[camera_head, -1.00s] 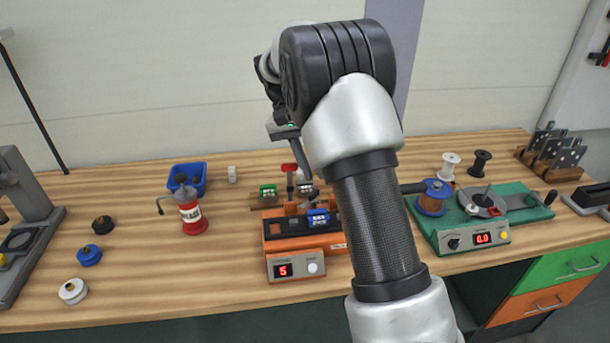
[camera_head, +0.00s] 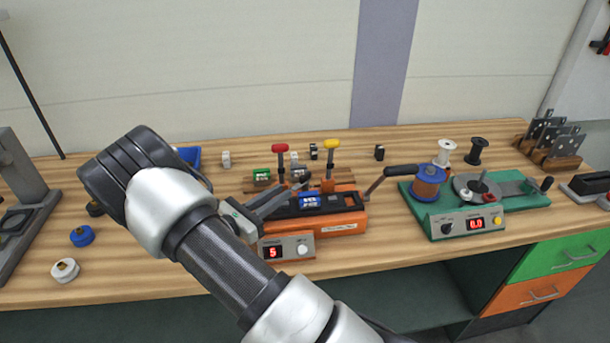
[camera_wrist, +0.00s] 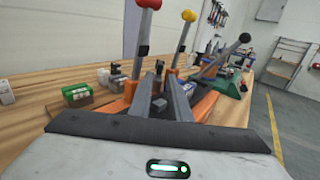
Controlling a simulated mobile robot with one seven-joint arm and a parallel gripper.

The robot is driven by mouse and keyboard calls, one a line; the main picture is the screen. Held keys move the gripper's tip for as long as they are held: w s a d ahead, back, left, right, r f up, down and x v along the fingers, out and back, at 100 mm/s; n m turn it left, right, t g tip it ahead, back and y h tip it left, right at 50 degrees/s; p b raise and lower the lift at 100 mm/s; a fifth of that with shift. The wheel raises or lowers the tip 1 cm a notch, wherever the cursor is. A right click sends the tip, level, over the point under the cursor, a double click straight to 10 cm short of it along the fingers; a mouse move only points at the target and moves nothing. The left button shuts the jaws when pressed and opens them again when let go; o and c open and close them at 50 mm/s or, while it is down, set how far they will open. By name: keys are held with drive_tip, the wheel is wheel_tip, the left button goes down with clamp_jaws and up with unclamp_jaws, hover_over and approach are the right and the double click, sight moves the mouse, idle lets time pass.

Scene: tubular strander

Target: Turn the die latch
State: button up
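The orange machine (camera_head: 345,222) stands mid-table. It carries an upright lever with a red knob (camera_head: 280,148), one with a yellow knob (camera_head: 331,143), and a crank with a black handle (camera_head: 401,170). I cannot tell which part is the die latch. A blue labelled block (camera_head: 309,199) sits on its top. My gripper (camera_head: 295,188) is at the machine's left side, its two grey fingers apart and pointing right. In the wrist view the red knob (camera_wrist: 148,4) and yellow knob (camera_wrist: 188,15) rise just beyond the fingers. I see nothing gripped.
A wooden rack (camera_head: 252,187) with a green block (camera_head: 262,175) stands behind the machine. A green winding machine (camera_head: 525,200) with a blue-flanged spool (camera_head: 428,183) stands to the right. Black, blue and white bobbins lie at the left.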

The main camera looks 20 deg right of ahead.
sight(300, 179)
drive_tip(key=x, duration=1.1)
drive_tip(key=shift+d+p, duration=0.2)
drive_tip(key=shift+p, duration=0.2)
clamp_jaws()
